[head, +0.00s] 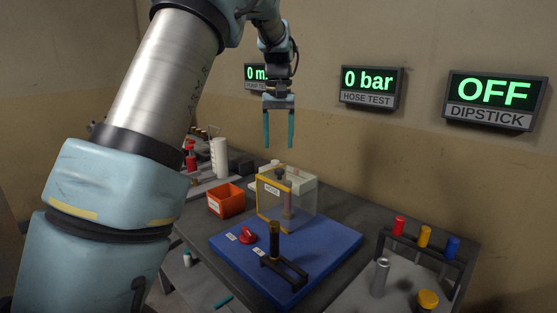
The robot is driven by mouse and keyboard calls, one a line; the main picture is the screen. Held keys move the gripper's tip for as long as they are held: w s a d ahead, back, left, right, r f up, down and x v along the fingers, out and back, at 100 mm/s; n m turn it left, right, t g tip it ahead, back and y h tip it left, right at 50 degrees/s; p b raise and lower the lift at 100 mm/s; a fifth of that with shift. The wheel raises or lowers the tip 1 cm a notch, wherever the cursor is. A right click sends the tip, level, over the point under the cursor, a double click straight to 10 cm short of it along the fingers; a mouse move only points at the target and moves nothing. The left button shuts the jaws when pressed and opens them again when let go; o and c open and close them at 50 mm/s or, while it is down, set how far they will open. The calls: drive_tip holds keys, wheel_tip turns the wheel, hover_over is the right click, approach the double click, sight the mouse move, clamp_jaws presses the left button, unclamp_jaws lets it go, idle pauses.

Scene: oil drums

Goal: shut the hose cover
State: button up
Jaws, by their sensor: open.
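The hose cover (270,196) is a clear box with a yellow frame and a label reading HOSE. It stands at the back of the blue board (327,248), and a dark knob (280,171) shows near its top. An upright fitting shows dimly through its clear side. I cannot tell from this view whether the cover is open or shut. My gripper (279,140) points down with its two teal fingers spread and nothing between them. In the picture it is above the cover, apart from it.
A red knob (248,233) and a black upright handle (275,241) stand at the board's front. An orange bin (227,201) is to its left. A rack (424,247) with red, yellow and blue pieces stands right. Wall displays read 0 bar (370,80) and OFF (493,92).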

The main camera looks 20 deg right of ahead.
wheel_tip(320, 180, up, 3)
drive_tip(key=shift+r, duration=0.1)
idle(0.3)
drive_tip(key=s+a+f+n, duration=0.1)
drive_tip(key=s+a+f, duration=0.25)
drive_tip(key=a, duration=0.45)
drive_tip(key=s+a+f+n, duration=0.1)
drive_tip(key=s+a+f, duration=0.1)
drive_tip(key=a+f, duration=0.5)
drive_tip(key=s+a+f, duration=0.2)
drive_tip(key=s+a, duration=0.4)
drive_tip(key=s, duration=0.1)
drive_tip(key=s+a+f+t, duration=0.1)
drive_tip(key=s+a+f, duration=0.2)
drive_tip(key=s+a, duration=0.3)
drive_tip(key=shift+s+f+t, duration=0.3)
drive_tip(key=shift+s, duration=0.05)
